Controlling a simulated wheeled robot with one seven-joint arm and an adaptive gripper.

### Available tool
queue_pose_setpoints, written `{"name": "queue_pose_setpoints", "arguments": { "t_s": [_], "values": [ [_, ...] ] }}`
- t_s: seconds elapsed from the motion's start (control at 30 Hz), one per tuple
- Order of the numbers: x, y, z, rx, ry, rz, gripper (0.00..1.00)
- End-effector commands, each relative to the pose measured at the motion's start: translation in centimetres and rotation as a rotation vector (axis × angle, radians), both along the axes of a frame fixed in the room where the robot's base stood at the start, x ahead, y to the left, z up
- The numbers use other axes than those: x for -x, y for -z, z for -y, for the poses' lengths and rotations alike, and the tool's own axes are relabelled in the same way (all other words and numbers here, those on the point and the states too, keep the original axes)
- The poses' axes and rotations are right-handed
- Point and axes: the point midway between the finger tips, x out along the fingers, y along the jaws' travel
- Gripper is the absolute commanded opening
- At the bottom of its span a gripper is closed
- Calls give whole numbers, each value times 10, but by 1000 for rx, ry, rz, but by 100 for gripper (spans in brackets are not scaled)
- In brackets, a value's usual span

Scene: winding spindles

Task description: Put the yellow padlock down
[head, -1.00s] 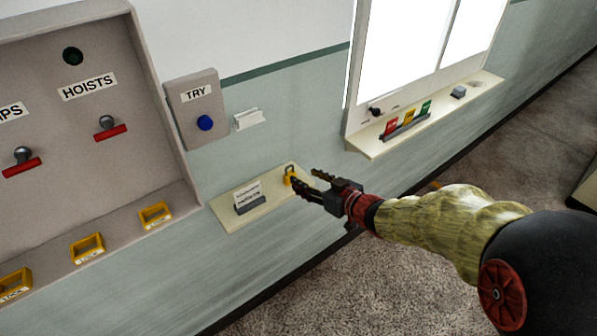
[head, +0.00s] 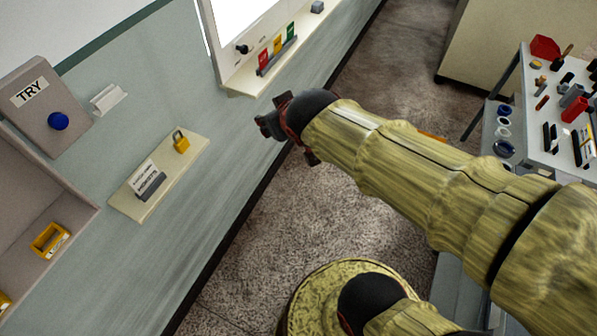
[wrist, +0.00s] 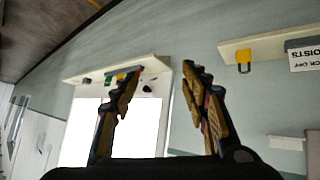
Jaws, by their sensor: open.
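The yellow padlock (head: 181,142) stands upright on a small cream wall shelf (head: 192,150), near the shelf's far end. It also shows in the wrist view (wrist: 244,64), at the upper right, against the shelf (wrist: 262,44). My gripper (head: 268,122) is off to the right of the shelf, clear of the padlock. In the wrist view my gripper (wrist: 160,85) has its two fingers wide apart with nothing between them.
A card in a grey holder (head: 151,186) stands on the same shelf. A TRY box with a blue button (head: 58,121) is at left. A tool-covered table (head: 540,140) stands at right.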

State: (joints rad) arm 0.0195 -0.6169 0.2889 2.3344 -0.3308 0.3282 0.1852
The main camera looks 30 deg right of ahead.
Motion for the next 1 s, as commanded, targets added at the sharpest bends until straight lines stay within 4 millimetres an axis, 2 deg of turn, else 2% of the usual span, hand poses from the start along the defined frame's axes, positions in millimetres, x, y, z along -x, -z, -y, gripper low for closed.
{"name": "queue_pose_setpoints", "arguments": {
  "t_s": [0.03,0.1,0.2,0.33,0.5,1.0],
  "values": [
    [27,-5,0,-20,25,-43,46],
    [64,-4,-5,-54,43,-119,46],
    [109,-1,-17,-105,45,-213,46],
    [146,1,-31,-148,28,-290,46],
    [160,4,-37,-166,17,-324,46],
    [159,3,-36,-166,19,-323,46]
  ]
}}
